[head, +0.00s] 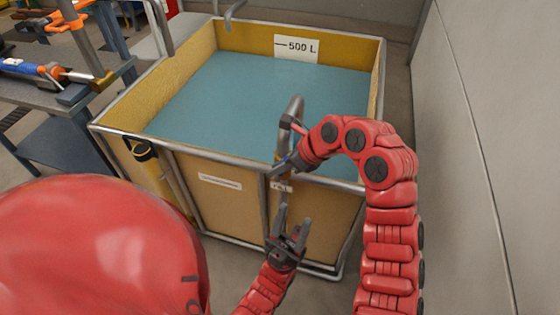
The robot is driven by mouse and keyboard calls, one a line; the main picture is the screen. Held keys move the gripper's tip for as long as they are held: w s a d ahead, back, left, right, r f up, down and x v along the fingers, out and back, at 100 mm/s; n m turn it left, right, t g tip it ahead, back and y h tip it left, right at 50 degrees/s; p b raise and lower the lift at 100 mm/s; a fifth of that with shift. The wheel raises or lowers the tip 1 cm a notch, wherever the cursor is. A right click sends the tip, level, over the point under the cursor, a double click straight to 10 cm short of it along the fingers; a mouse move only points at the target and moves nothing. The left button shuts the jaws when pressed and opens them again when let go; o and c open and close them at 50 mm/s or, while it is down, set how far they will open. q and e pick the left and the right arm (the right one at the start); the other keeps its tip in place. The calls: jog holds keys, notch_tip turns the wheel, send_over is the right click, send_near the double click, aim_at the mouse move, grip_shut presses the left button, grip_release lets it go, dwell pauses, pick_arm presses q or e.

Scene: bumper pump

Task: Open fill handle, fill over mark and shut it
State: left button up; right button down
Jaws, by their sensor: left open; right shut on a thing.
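The yellow tank (227,110) holds blue-green water (240,95). A white "500 L" label (297,48) is on its inner back wall; the water's edge lies near the label's bottom, below its dash. A grey curved spout (296,107) rises at the front rim, above a small "FILL" tag (281,187). My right gripper (281,167) is shut at the spout's foot, apparently on the fill handle, which the gripper mostly hides. My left gripper (292,222) is open and empty, below the tag in front of the tank's front wall.
A grey workbench (30,92) with orange and blue tools stands at the left. A black-and-yellow fitting (143,151) is on the tank's front left. A grey wall (480,120) closes the right side, with a narrow floor strip beside the tank.

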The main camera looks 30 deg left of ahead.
jog(key=shift+a, duration=0.1)
dwell(0.3)
jog(key=c, duration=1.1)
grip_release()
jog(key=shift+a+r+p+v, duration=0.15)
jog(key=shift+p+v, duration=1.9)
jog(key=shift+v, duration=2.3)
jog(key=shift+a+r+p+v, duration=0.1)
jog(key=shift+p+v, duration=1.95)
jog(key=shift+v, duration=2.25)
jog(key=shift+s, duration=0.1)
